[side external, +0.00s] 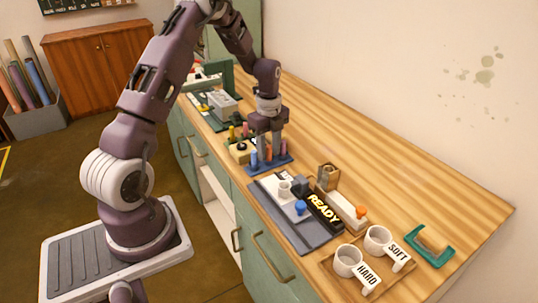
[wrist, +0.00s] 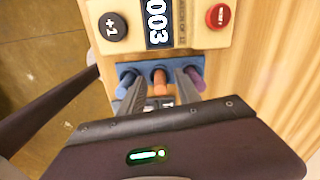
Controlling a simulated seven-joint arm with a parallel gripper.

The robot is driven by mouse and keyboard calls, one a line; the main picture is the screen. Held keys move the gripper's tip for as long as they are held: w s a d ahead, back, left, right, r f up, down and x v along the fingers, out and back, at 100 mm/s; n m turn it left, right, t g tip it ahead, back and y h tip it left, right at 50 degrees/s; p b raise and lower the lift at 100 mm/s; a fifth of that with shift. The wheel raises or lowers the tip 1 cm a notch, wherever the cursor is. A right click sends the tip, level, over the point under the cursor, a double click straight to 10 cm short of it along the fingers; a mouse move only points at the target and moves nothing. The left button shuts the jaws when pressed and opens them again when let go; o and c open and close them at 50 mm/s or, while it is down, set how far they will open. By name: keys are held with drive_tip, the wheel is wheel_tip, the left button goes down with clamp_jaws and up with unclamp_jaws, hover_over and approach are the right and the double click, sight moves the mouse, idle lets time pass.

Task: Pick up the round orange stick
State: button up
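The round orange stick (wrist: 160,88) stands upright in the middle of a small blue rack (side external: 272,168); it also shows in the side view (side external: 268,154). A blue stick (wrist: 126,76) stands to its left and a purple stick (wrist: 197,77) to its right. In the wrist view my gripper (wrist: 161,80) points down at the rack with one finger on each side of the orange stick. The fingers are open, and a gap shows between them and the stick. The stick's lower part is hard to make out.
A cream counter box (wrist: 183,22) with black and red buttons stands close beyond the rack. In the side view, a dark tray (side external: 317,238), a READY sign (side external: 322,207) and two white cups marked HARD (side external: 347,262) and SOFT (side external: 379,240) lie nearer.

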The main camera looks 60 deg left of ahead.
clamp_jaws()
drive_tip(key=shift+r, duration=0.1)
